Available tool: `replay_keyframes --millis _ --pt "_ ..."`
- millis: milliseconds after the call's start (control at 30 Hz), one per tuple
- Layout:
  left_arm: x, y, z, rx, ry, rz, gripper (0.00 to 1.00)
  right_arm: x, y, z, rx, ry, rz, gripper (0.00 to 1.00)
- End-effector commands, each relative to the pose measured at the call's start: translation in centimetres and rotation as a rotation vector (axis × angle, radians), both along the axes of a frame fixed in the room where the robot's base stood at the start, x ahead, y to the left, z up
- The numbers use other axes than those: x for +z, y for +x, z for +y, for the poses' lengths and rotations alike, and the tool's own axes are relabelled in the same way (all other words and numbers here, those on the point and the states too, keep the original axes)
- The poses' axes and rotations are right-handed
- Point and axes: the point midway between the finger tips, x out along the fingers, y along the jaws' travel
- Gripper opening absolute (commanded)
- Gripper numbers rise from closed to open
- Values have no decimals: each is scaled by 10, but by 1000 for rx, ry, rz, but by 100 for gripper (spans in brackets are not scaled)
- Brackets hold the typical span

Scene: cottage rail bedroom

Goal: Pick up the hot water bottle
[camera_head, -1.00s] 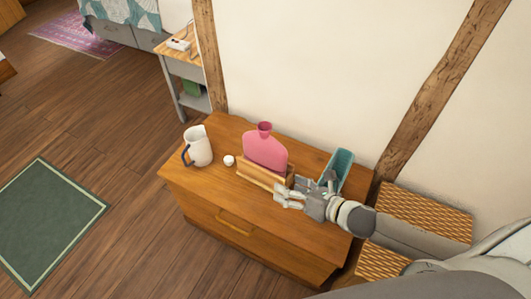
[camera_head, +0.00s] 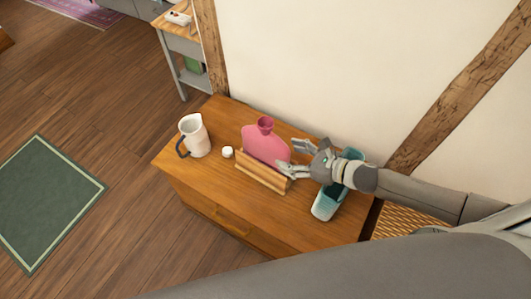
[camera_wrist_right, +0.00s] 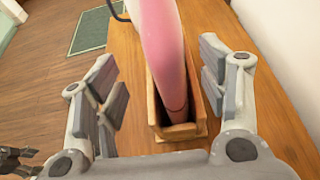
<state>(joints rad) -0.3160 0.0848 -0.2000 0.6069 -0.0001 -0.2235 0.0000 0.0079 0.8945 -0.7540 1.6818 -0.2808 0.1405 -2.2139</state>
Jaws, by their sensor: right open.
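The pink hot water bottle (camera_head: 264,143) stands upright in a narrow wooden holder (camera_head: 262,174) on the wooden dresser. Its darker neck and mouth point up. My right gripper (camera_head: 287,157) is open at the bottle's right side. In the right wrist view, the bottle (camera_wrist_right: 165,50) rises from the holder (camera_wrist_right: 158,122) between the two spread fingers of my right gripper (camera_wrist_right: 165,85), with a gap on each side. I see no contact.
On the dresser (camera_head: 225,190), a white jug (camera_head: 196,135) and a small white round item (camera_head: 227,152) stand left of the holder. A teal container (camera_head: 327,203) lies partly hidden under my right arm. The wall (camera_head: 330,70) is close behind.

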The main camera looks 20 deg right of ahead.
Motion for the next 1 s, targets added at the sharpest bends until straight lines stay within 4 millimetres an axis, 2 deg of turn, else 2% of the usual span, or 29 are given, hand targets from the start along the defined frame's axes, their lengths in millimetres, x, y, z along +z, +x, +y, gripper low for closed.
replay_keyframes --millis 133,400,700,1000 --pt "-2 5 -1 0 -1 -9 66 -4 7 5 -1 -1 0 66" --pt "-8 34 -5 -1 -8 -52 66 -12 22 15 0 -1 -2 66" --pt "-20 25 -9 1 -13 -38 66 -24 44 33 -1 0 0 66" --pt "-20 18 -8 1 -10 -27 66 -25 45 34 -1 -1 2 66"
